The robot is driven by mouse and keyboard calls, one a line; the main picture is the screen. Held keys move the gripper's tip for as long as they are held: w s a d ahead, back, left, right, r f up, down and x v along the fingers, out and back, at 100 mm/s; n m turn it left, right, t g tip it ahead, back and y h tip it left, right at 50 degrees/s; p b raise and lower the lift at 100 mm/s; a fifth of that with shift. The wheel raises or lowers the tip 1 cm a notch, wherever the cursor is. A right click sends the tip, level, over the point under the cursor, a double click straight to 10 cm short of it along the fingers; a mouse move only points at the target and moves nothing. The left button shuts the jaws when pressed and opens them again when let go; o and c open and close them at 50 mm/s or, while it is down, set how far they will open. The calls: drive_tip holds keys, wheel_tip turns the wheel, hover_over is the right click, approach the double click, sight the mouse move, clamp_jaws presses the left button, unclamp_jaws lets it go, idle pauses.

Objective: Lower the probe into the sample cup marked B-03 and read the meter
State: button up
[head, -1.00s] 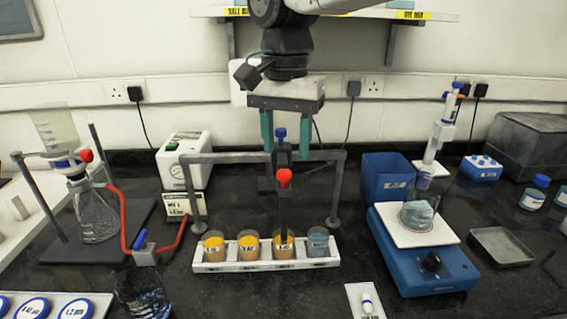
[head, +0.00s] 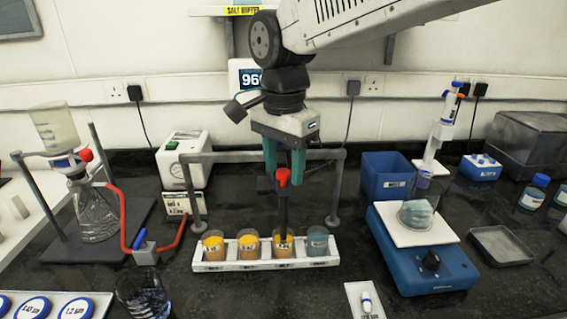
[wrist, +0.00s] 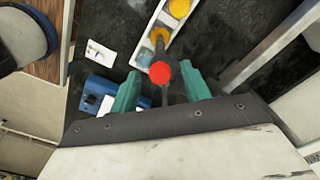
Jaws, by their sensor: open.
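The dark probe (head: 283,213) hangs upright on a grey gantry rail, with a red knob (head: 283,177) at the front. Its lower end overlaps the third cup from the left (head: 283,252); I cannot tell whether it is inside or just above. Several cups stand in a white rack (head: 212,267); most hold orange liquid, the right one (head: 317,247) looks grey-blue. Their labels are too small to read. My gripper (head: 284,170) is open, its green fingers either side of the probe's top. The wrist view shows the red knob (wrist: 160,72) between the fingers. The meter display (head: 249,78) is partly hidden by my arm.
The gantry frame (head: 197,205) has posts on both sides of the rack. A dark glass vessel (head: 143,293) is at front left.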

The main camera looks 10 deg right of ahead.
clamp_jaws()
drive_tip(key=shift+r, duration=3.2)
unclamp_jaws()
drive_tip(key=shift+r, duration=0.1)
wheel_tip(320, 180, up, 8)
drive_tip(key=shift+f, duration=0.2)
